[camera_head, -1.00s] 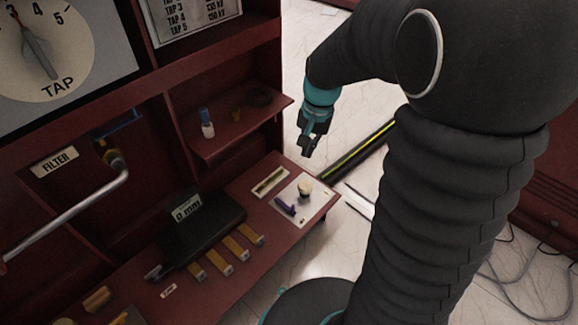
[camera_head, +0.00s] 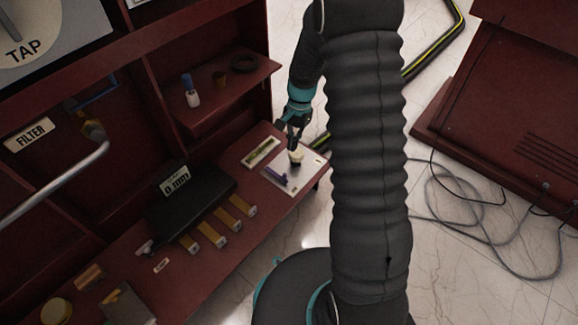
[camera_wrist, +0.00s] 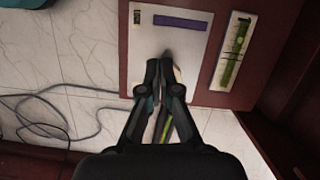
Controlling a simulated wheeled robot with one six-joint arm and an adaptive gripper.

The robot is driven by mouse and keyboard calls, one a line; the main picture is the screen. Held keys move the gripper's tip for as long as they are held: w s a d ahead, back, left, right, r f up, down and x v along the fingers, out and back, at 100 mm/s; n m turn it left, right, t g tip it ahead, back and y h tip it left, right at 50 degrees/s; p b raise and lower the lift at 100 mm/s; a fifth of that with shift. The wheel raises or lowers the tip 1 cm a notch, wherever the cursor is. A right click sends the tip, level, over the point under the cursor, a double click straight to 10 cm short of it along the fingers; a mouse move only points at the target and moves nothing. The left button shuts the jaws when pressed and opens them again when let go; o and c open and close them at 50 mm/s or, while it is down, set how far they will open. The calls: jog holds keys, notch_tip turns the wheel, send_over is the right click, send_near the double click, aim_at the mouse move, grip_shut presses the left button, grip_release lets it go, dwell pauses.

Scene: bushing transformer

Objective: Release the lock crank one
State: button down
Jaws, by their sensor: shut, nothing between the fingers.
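A white plate (camera_head: 308,177) lies at the right end of the dark red bench and carries a cream knob (camera_head: 296,156) and a purple lever (camera_head: 277,177). No label shows which part is lock crank one. My gripper (camera_head: 292,143) is just above the knob, pointing down; contact cannot be told. In the wrist view my gripper (camera_wrist: 163,68) is shut and empty, with its fingers over the plate (camera_wrist: 196,48) and mostly hiding the knob. The purple lever (camera_wrist: 180,22) lies flat beyond the fingertips.
A green level-like strip (camera_head: 261,152) lies beside the plate. A black device (camera_head: 190,203) with a small display sits to the left. A shelf (camera_head: 222,100) with small items overhangs behind. Cables (camera_head: 470,215) lie on the floor at right.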

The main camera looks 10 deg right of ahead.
jog(key=b, duration=0.2)
send_near(276, 172)
jog(key=s+f, duration=0.1)
jog(key=s+d+f, duration=0.1)
jog(key=f, duration=0.1)
jog(key=s+d+f, duration=0.1)
jog(key=s+f, duration=0.1)
jog(key=shift+f, duration=0.2)
